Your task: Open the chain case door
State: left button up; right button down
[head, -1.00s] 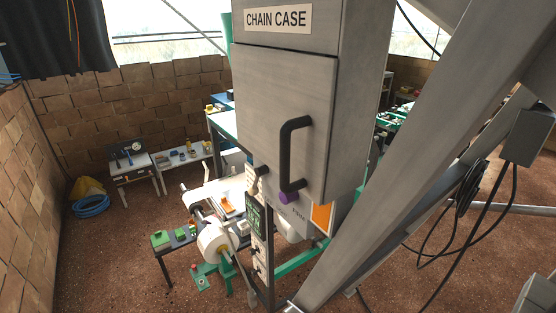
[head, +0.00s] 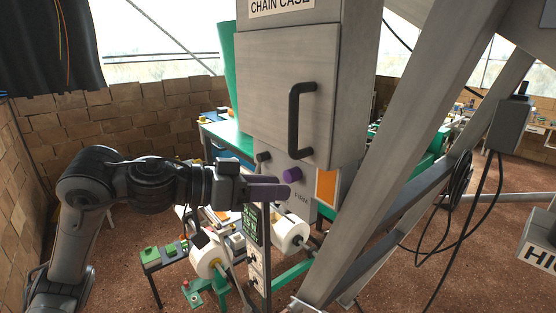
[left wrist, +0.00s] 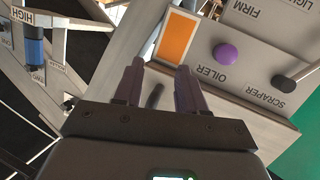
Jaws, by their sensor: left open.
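The chain case (head: 290,22) is a tall grey metal box with a sign at its top. Its flat grey door (head: 265,90) looks shut, with a black bar handle (head: 297,120) upright near its right edge. My left gripper (head: 286,184) is open, with purplish fingers pointing right, below the door and lower than the handle. Its fingers also show in the left wrist view (left wrist: 160,68). A small dark shape shows between them there; I cannot tell what it is. No part of my right gripper shows.
Below the door, a panel carries a purple knob (head: 293,174) by my left fingertips, a black knob (head: 263,157) and an orange plate (head: 326,186). Slanting grey beams (head: 410,130) stand to the right. White rolls (head: 291,234) are below.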

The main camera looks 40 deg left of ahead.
aim_at(293, 147)
pick_arm(q)
jog(key=s+a+r+t+b, duration=0.1)
jog(key=s+r, duration=0.1)
jog(key=r, duration=0.3)
jog(key=s+a+r+t, duration=0.1)
jog(key=s+r+t, duration=0.15)
jog(key=r, duration=0.25)
jog(key=shift+m+g+y, duration=0.25)
jog(key=shift+m+y, duration=0.15)
jog(key=shift+r+p+x, duration=0.15)
jog(key=shift+p+x, duration=1.1)
jog(key=shift+x, duration=1.25)
jog(key=shift+r+p+x, duration=0.1)
jog(key=shift+p+x, duration=1.15)
jog(key=shift+x, duration=1.3)
jog(key=shift+a, duration=0.1)
grip_shut()
